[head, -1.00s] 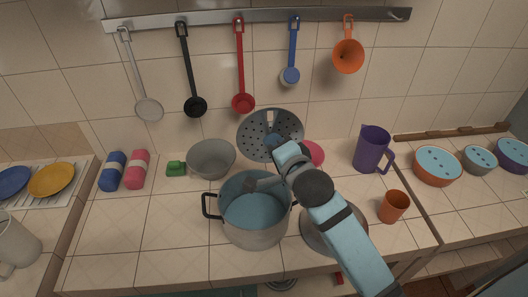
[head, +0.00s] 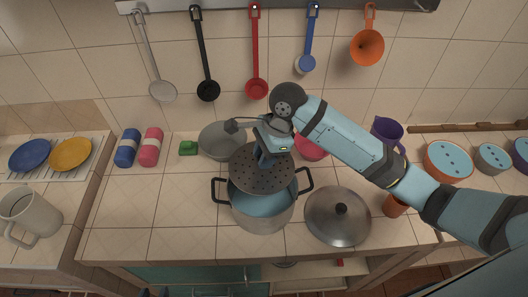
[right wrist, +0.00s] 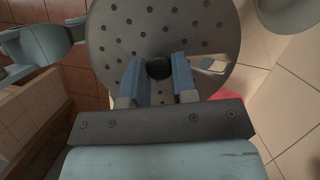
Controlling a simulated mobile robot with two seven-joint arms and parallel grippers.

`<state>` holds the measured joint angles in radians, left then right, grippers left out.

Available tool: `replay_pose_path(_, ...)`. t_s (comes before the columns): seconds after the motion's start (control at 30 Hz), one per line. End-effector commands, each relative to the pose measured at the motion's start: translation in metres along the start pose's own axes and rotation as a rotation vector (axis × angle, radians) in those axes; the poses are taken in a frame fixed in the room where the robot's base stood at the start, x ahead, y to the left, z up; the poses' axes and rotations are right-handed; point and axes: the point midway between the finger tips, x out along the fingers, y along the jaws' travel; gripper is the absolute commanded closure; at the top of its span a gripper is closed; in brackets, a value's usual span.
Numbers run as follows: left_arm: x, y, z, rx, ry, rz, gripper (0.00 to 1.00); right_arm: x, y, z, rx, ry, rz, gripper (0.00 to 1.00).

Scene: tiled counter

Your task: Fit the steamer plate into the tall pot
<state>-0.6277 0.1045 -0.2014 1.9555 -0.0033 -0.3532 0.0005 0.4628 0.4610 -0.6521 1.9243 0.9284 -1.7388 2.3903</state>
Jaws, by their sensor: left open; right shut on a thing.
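The steamer plate (head: 250,179) is a grey perforated disc with a dark central knob (right wrist: 159,68). My right gripper (head: 268,160) is shut on that knob and holds the plate over the back part of the tall pot (head: 262,217). The pot is grey outside and blue inside, with two black handles; its front opening shows. I cannot tell whether the plate touches the rim. The right wrist view shows the plate's face (right wrist: 200,30) beyond the fingers. My left gripper (head: 153,293) barely shows at the bottom edge of the head view, away from the pot.
A grey bowl (head: 215,140) and pink bowl (head: 313,148) stand behind. An orange cup (head: 394,207) and purple jug (head: 385,129) are to the right, near my right arm.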

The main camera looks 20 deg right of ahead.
Motion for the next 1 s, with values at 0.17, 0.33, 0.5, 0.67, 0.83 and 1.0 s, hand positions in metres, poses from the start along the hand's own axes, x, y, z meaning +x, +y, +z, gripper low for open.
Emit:
replay_pose_path(0.17, 0.000, -0.001, -0.001, 0.002, 0.002, -0.002, 0.57, 0.000, 0.000, 0.000, -0.002, -0.001, -0.002, 1.00)
replay_pose_path(0.33, 0.001, -0.002, -0.006, 0.004, 0.011, -0.002, 0.57, -0.001, 0.000, 0.000, -0.004, 0.001, -0.003, 1.00)
replay_pose_path(0.5, 0.002, -0.002, -0.010, 0.005, 0.019, -0.002, 0.57, 0.000, 0.000, -0.002, -0.006, 0.006, -0.003, 1.00)
replay_pose_path(0.67, 0.002, -0.002, -0.011, 0.006, 0.020, -0.001, 0.57, 0.009, 0.000, -0.005, -0.005, 0.007, -0.002, 1.00)
replay_pose_path(0.83, 0.001, -0.001, -0.009, 0.006, 0.017, 0.000, 0.57, 0.022, 0.000, -0.009, -0.006, 0.006, -0.001, 1.00)
replay_pose_path(1.0, 0.001, -0.001, -0.006, 0.005, 0.011, 0.001, 0.57, 0.035, -0.001, -0.013, -0.005, 0.006, -0.002, 1.00)
